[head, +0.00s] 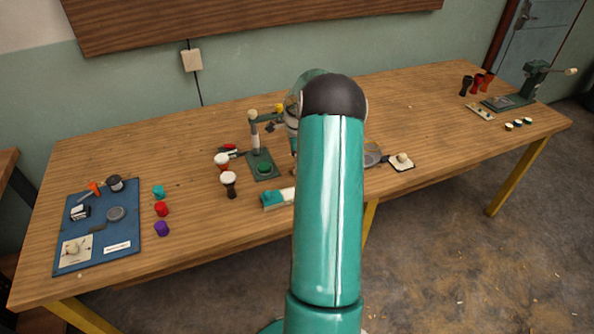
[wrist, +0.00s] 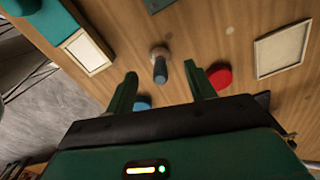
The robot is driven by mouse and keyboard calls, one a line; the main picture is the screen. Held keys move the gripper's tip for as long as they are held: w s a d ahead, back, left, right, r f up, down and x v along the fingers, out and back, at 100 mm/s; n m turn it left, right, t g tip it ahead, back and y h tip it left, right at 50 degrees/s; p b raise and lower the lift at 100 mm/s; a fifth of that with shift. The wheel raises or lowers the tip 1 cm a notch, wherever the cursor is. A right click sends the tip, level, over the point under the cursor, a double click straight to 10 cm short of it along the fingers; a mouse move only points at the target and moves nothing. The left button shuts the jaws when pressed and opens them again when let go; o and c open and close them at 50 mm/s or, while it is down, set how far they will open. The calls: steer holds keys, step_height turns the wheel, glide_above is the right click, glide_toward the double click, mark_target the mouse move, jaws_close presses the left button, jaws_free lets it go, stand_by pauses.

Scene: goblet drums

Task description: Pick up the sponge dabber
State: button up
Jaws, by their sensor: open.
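In the wrist view, a small upright piece with a blue-grey handle and a pale rounded end, which looks like the sponge dabber (wrist: 160,69), stands on the wooden table. My gripper (wrist: 161,77) is open, with its two green fingers on either side of it in the picture. I see a gap on both sides and no contact; the height of the fingertips over the table is hard to judge. In the head view my own arm covers this part of the table, so the dabber and fingertips are hidden there.
Close by are a red disc (wrist: 219,76), a partly covered blue disc (wrist: 143,104), a pale framed pad (wrist: 282,50) and a teal block with a white end (wrist: 86,51). A green press stand (head: 262,163) and small drums (head: 229,184) stand left of my arm.

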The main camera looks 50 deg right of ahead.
step_height(320, 180, down, 5)
steer(key=shift+r, duration=0.1)
steer(key=shift+c, duration=0.2)
steer(key=c, duration=1)
steer(key=shift+r, duration=0.15)
